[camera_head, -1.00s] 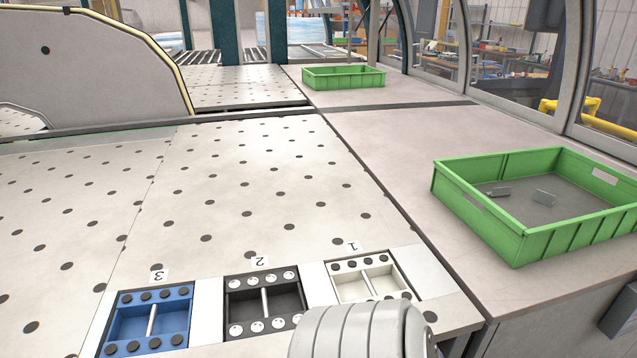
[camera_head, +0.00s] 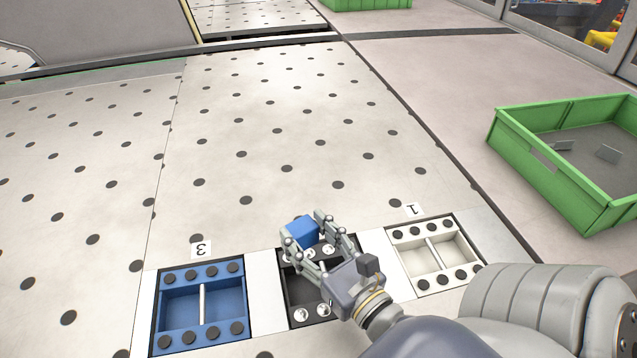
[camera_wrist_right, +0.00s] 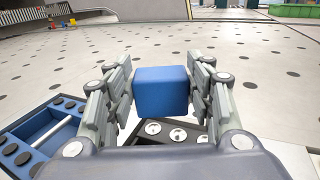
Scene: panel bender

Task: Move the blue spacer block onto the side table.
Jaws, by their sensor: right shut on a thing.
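The blue spacer block (camera_head: 302,232) is a small blue cube. My right gripper (camera_head: 308,236) is shut on it, above the far edge of the black tray marked 2. In the right wrist view the block (camera_wrist_right: 162,90) sits between the two fingers of the gripper (camera_wrist_right: 160,98). The side table (camera_head: 440,85) is the plain grey-beige surface to the right of the dotted table. My left gripper is not in view.
A blue tray (camera_head: 157,318) marked 3 lies left of the black tray (camera_head: 292,290); a white tray (camera_head: 432,259) marked 1 lies right. A green crate (camera_head: 570,200) with small metal pieces stands on the side table. The dotted table (camera_head: 250,110) ahead is mostly clear.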

